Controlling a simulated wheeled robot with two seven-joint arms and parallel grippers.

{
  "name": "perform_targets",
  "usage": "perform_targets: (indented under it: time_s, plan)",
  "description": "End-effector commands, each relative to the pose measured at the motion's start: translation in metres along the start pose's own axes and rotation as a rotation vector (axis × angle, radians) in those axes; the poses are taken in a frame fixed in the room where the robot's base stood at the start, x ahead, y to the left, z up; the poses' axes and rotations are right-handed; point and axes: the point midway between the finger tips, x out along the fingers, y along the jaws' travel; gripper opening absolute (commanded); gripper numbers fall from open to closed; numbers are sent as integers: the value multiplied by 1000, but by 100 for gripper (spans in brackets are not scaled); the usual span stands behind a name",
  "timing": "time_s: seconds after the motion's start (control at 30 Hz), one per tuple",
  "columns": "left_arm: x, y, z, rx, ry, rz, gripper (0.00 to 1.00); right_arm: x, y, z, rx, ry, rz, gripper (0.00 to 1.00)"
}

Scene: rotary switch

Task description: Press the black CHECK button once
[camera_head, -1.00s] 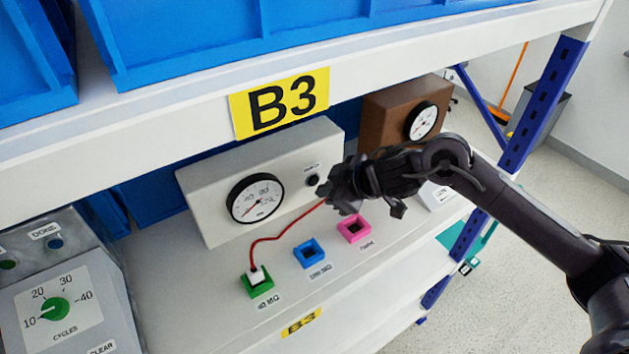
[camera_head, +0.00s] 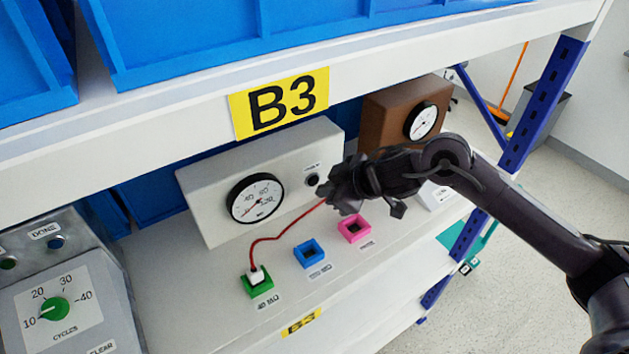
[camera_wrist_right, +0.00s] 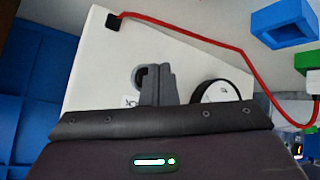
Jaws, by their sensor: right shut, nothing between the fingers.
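The black CHECK button (camera_head: 312,180) is on the front of the white meter box (camera_head: 212,192), right of its round dial (camera_head: 255,200). My right gripper (camera_head: 326,190) is shut and empty, with its tips just right of the button in the head view. In the right wrist view the shut fingers (camera_wrist_right: 160,84) partly cover the round black button (camera_wrist_right: 139,78). I cannot tell whether they touch it. My left gripper is not in view.
A red cable (camera_head: 285,234) runs from the box to a white plug in the green socket (camera_head: 258,286). Blue (camera_head: 309,254) and pink (camera_head: 354,229) sockets sit on the shelf. A brown box (camera_head: 378,118) with a gauge stands behind my right arm. A grey control panel (camera_head: 90,270) is at left.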

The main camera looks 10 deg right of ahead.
Motion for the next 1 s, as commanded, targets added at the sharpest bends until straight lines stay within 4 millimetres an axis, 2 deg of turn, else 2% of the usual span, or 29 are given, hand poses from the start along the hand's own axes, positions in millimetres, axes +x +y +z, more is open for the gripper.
perform_targets:
  time_s: [1.0]
  plan:
    - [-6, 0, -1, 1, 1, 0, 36, 6, 4, -5, 0, 0, 0, 0]
